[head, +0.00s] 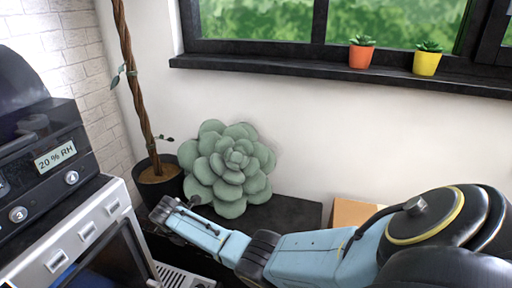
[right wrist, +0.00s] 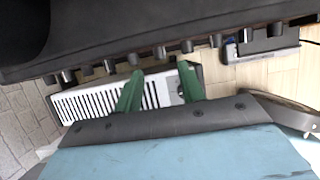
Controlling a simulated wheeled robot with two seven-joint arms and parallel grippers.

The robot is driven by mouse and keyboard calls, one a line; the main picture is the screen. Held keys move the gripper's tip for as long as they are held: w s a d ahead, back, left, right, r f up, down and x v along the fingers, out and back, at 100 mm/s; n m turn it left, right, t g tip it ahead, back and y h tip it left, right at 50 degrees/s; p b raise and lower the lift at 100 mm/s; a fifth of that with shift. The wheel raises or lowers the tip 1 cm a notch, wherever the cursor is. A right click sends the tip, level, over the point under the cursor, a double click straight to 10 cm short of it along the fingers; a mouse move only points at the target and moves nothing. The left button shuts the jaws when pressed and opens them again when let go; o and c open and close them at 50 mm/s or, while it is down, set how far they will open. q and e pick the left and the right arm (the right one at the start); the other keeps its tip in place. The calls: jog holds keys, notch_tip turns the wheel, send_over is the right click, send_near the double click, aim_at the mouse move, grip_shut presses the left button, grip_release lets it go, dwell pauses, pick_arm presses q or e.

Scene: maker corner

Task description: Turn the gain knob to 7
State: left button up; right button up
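No knob marked gain can be read in either view. In the right wrist view a row of several small dark and grey knobs (right wrist: 187,46) sticks out along the edge of a dark panel (right wrist: 150,25); their markings are not visible. My right gripper (right wrist: 160,88) has its two green fingers spread apart with nothing held between them. The fingertips are just short of the knob row, and I cannot tell whether they touch it. In the head view my right arm reaches from the right to near the plant pot. My left gripper is not in view.
A white slatted box (right wrist: 90,103) lies beyond my fingers. In the head view a dark unit reading 20 % RH (head: 55,157) stands at the left, above a grey appliance (head: 87,232). A succulent (head: 230,165), a potted plant (head: 158,172) and the window sill (head: 300,76) are behind my arm.

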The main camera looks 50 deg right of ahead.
jog(key=p+v, duration=0.4)
jog(key=v, duration=0.3)
jog(key=s+a+f+m+y+p, duration=0.1)
jog(key=s+f+m+p, duration=0.3)
jog(key=s+f, duration=0.6)
jog(key=s+a+f+m+y+p, duration=0.1)
jog(key=s+f+m+p, duration=0.3)
jog(key=s+f+m, duration=0.5)
jog(key=shift+s+a+f+y, duration=0.45)
jog(key=shift+s+f, duration=0.65)
jog(key=shift+s, duration=4.05)
jog(key=shift+d, duration=0.1)
